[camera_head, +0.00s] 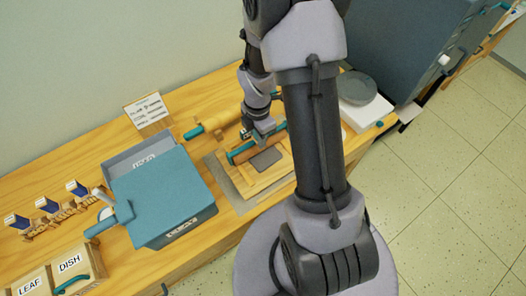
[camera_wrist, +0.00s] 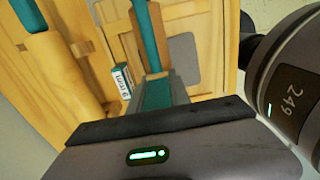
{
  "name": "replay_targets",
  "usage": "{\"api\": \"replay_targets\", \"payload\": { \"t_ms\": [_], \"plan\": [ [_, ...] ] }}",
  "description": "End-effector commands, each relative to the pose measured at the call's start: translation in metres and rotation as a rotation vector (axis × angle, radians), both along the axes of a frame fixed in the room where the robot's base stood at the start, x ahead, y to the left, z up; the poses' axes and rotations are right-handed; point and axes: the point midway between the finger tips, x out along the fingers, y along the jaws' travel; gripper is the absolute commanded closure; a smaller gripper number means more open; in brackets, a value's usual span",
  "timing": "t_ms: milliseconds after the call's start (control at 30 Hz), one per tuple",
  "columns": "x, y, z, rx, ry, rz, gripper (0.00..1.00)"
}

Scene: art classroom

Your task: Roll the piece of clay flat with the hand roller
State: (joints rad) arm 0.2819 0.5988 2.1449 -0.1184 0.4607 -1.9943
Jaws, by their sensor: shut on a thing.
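The clay (camera_head: 267,159) is a grey, flat-looking slab on the wooden board (camera_head: 256,183). It also shows in the wrist view (camera_wrist: 184,50). The hand roller (camera_head: 242,153), with teal parts, lies across the board just behind the clay, apart from it as far as I can see. My gripper (camera_head: 264,131) is over the roller and shut on its teal bar, which runs up from between the fingers in the wrist view (camera_wrist: 148,38). The fingertips are partly hidden there, and my arm covers the right part of the board in the head view.
A rolling pin (camera_head: 218,121) with teal handles lies behind the board. A small 6 mm label (camera_wrist: 122,82) is beside the gripper. A blue-grey box (camera_head: 165,192) stands left of the board; a grey round disc (camera_head: 357,88) on a white block stands at right.

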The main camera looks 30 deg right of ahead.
Motion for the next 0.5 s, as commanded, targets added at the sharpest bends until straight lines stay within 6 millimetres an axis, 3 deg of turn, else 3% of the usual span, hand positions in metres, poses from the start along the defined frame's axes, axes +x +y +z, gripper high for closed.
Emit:
{"api": "replay_targets", "payload": {
  "t_ms": [300, 500],
  "plan": [
    [0.017, 0.001, -0.001, 0.000, -0.001, 0.003, 1.00],
    [0.017, 0.001, -0.002, 0.000, 0.000, 0.002, 1.00]
  ]
}}
